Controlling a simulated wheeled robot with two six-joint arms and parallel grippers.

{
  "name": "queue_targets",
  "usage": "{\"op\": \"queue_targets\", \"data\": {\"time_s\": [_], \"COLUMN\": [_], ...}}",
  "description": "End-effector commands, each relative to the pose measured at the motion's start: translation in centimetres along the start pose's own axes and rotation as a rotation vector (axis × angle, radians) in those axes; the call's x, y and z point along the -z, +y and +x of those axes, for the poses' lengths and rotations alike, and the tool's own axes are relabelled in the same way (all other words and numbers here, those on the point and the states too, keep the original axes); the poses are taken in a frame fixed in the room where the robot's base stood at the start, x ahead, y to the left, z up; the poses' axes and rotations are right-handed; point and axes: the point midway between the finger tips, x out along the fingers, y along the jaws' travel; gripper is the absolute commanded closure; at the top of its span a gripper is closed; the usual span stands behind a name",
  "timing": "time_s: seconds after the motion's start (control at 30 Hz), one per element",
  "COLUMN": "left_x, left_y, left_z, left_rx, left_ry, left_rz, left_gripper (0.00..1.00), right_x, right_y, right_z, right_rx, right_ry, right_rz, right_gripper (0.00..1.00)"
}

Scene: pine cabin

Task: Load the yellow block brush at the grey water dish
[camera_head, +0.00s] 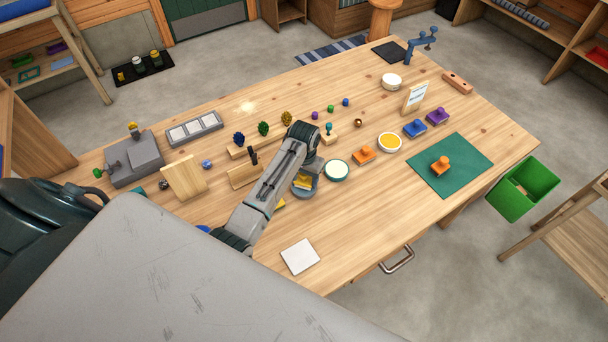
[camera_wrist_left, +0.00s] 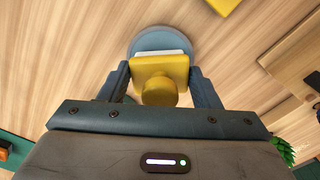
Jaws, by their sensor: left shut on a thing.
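The yellow block brush (camera_wrist_left: 160,90) has a round knob and a pale underside edge. My left gripper (camera_wrist_left: 160,78) is shut on it, with one finger on each side. In the head view the gripper (camera_head: 306,174) points down over the table, and the brush (camera_head: 302,184) shows beneath it. The grey water dish (camera_wrist_left: 150,40) lies directly below and beyond the brush, partly hidden by it. In the head view the dish rim (camera_head: 308,193) shows around the brush. I cannot tell whether the brush touches the dish's contents. My right gripper is not in view.
A yellow-filled dish (camera_head: 389,142) and a green mat (camera_head: 464,177) lie farther right. A white tile (camera_head: 300,257) lies near the front edge, with clear wood around it.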

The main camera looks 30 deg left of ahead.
Motion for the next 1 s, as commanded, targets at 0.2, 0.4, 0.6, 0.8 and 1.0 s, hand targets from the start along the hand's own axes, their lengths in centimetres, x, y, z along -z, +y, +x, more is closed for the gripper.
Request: {"op": "queue_targets", "data": {"time_s": [0.2,0.4,0.6,0.8,1.0], "left_x": [0.0,0.01,0.01,0.01,0.02], "left_y": [0.01,0.01,0.01,0.01,0.01], "left_z": [-0.02,-0.03,0.02,0.24,0.48], "left_rx": [0.0,0.0,0.0,0.0,0.0], "left_ry": [0.0,0.0,0.0,0.0,0.0], "left_rz": [0.0,0.0,0.0,0.0,0.0], "left_gripper": [0.61,0.61,0.61,0.61,0.61], "right_x": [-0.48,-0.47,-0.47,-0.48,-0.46], "right_y": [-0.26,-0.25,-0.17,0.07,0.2], "right_z": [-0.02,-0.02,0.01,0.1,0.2], "right_rx": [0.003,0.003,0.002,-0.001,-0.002], "right_ry": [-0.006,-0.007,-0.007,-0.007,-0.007], "right_rz": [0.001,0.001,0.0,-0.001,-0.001], "right_gripper": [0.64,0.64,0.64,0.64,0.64]}}
